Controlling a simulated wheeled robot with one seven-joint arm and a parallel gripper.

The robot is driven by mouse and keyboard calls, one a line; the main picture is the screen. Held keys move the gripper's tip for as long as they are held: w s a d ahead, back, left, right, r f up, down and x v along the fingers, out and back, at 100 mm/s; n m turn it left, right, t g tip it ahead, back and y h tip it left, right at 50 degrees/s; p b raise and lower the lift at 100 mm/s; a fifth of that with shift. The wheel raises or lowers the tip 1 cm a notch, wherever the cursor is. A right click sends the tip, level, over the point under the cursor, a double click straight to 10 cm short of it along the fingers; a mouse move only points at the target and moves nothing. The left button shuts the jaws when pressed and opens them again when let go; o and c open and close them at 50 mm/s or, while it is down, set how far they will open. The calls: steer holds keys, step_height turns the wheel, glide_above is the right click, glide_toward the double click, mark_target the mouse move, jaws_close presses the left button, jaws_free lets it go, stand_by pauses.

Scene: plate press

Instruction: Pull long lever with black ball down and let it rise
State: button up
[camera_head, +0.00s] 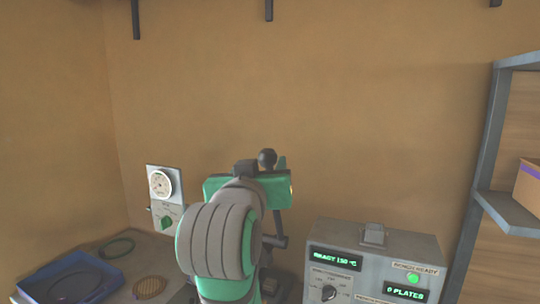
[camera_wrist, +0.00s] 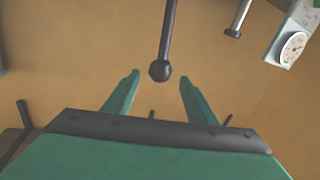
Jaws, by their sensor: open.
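The long lever's black ball (camera_wrist: 160,71) is in the upper middle of the wrist view, on the end of a dark rod (camera_wrist: 168,30). In the head view the ball (camera_head: 267,158) shows just above my gripper. My gripper (camera_wrist: 159,80) has its two green fingers apart, one on each side of the ball in the wrist picture. I see no contact between fingers and ball, and the depth between them is hard to tell. In the head view my arm hides most of the press and the lever's lower part.
A grey control box (camera_head: 385,262) with green displays stands at the right. A gauge panel (camera_head: 165,195) stands at the left. A shelf (camera_head: 507,212) stands at far right.

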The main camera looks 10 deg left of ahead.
mark_target(270, 156)
steer(key=w, duration=0.9)
steer(key=shift+w+a+f, duration=0.1)
steer(key=shift+a, duration=0.1)
steer(key=shift+w+a, duration=0.2)
steer(key=shift+w, duration=0.25)
steer(key=shift+d, duration=0.1)
steer(key=shift+c, duration=0.9)
jaws_close()
